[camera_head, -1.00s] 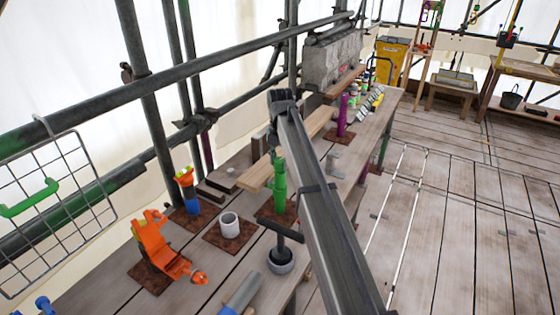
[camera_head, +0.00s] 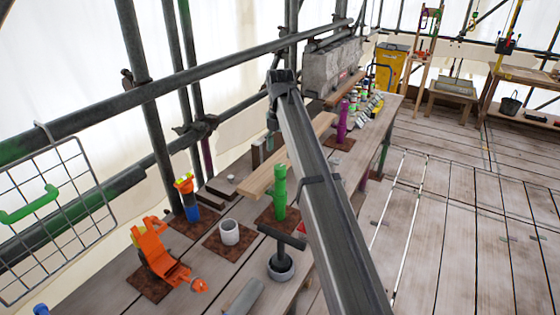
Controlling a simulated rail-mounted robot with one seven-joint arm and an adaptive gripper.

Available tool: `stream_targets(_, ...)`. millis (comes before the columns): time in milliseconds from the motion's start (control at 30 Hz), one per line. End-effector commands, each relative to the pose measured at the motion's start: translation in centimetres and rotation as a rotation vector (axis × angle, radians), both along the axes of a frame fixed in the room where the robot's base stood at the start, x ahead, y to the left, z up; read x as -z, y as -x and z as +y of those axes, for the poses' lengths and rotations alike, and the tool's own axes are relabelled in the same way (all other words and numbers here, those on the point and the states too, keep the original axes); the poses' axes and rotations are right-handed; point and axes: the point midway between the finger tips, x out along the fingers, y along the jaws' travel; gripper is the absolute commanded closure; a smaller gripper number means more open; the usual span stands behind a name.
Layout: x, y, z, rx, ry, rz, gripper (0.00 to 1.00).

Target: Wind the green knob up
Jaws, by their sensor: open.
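A green upright piece (camera_head: 279,194) with short side stubs stands on a rusty square plate on the plank bench, just left of a long dark grey bar that crosses the picture. I cannot make out a separate knob on it at this size. A green handle (camera_head: 30,205) also shows on the wire basket at the far left. I cannot tell from the picture which of these carries the green knob. My gripper is not seen in this view.
On the bench (camera_head: 110,268) are an orange jointed piece (camera_head: 160,255), a white cup (camera_head: 229,232), a blue-and-orange piece (camera_head: 188,198), a black T-handled tool (camera_head: 282,246) and a purple piece (camera_head: 341,120). Scaffold tubes run behind. Open plank floor (camera_head: 460,200) lies right.

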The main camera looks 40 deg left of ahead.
Motion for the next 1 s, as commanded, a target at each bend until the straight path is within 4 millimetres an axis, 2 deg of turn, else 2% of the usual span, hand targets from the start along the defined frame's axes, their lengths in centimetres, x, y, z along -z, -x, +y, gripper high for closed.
stream_targets(100, -2.1, -0.1, 0.1, 0.000, -0.001, -0.001, 0.32)
stream_targets(200, -3.2, 0.0, 0.1, 0.000, 0.000, 0.000, 0.32)
stream_targets(400, -4.2, 0.0, 0.0, 0.000, 0.000, 0.000, 0.32)
stream_targets(833, -4.2, 0.0, -0.1, 0.001, 0.000, 0.000, 0.32)
stream_targets(933, -3.1, -0.5, -1.1, 0.039, 0.002, 0.001, 0.32)
stream_targets(1000, -1.7, -1.3, -2.6, 0.098, 0.002, 0.002, 0.32)
